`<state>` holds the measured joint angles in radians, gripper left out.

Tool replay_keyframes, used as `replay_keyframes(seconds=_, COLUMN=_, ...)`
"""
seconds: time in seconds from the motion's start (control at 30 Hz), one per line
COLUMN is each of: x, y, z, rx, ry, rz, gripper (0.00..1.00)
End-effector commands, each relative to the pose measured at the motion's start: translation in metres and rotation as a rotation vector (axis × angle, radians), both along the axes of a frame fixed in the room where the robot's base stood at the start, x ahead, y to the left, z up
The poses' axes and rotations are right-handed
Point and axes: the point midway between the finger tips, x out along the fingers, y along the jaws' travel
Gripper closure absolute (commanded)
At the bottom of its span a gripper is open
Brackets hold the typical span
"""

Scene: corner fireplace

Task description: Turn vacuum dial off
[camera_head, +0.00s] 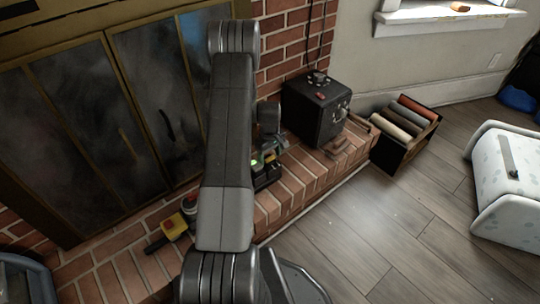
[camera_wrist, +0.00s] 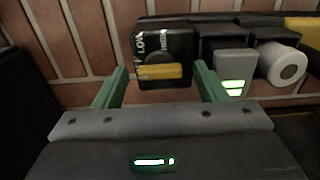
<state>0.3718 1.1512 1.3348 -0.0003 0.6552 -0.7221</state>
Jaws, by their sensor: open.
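In the wrist view, a black panel (camera_wrist: 178,44) carries the printed words LOW and HIGH, turned sideways. On it is a dark round dial with a yellow bar (camera_wrist: 160,72) lying roughly level. My gripper (camera_wrist: 161,69) is open, its green fingers to the left and right of the dial's lower part, with nothing held between them. I cannot tell whether either finger touches the panel. In the head view, my arm hides much of the area around the gripper, and I cannot make out the dial.
Beside the panel stand a grey box with green lights (camera_wrist: 234,72) and a white roll (camera_wrist: 284,66). The brick hearth (camera_head: 270,212) holds a black case (camera_head: 316,110) and a yellow-and-red object (camera_head: 176,224). A crate of rolls (camera_head: 388,157) and a white patterned box (camera_head: 510,190) stand right.

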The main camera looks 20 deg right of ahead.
Motion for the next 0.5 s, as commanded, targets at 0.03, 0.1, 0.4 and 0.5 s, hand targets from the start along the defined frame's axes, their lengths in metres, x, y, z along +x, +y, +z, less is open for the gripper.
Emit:
replay_keyframes(seconds=0.03, x=0.0, y=0.0, z=0.0, rx=0.0, ry=0.0, rz=0.0, gripper=0.35)
replay_keyframes(seconds=0.1, x=0.0, y=0.0, z=0.001, rx=0.0, ry=0.0, rz=-0.001, gripper=0.35)
replay_keyframes(seconds=0.4, x=0.001, y=0.0, z=0.049, rx=-0.001, ry=-0.003, rz=-0.001, gripper=0.35)
replay_keyframes(seconds=0.5, x=0.001, y=0.0, z=0.073, rx=-0.001, ry=-0.004, rz=0.0, gripper=0.35)
